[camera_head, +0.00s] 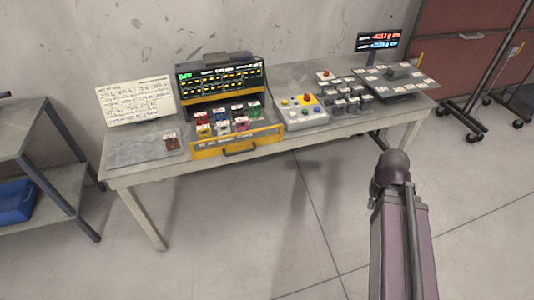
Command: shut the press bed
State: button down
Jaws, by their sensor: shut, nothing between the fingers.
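The press (218,77) stands on the middle of the workbench and has a lit display of green and yellow text. Its press bed (256,141), a yellow-fronted drawer with a dark handle (239,149), sticks out from under the display toward the bench's front edge. It stands open. Several small labelled blocks in red, yellow, blue, green and other colours sit on it in rows. My gripper is not in view; only part of my arm shows at the lower right, apart from the bench and the bed.
A brown block (172,142) rests on a grey mat (135,150) left of the bed. A button panel (303,112) stands close on the right. Grey blocks and a dark tray (425,85) lie farther right. A shelf (30,135) stands at left. The floor in front is clear.

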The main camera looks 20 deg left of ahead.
aim_at(261, 132)
jog(key=z, duration=0.05)
jog(key=k, duration=1.35)
jog(key=u, duration=1.1)
jog(key=i, duration=1)
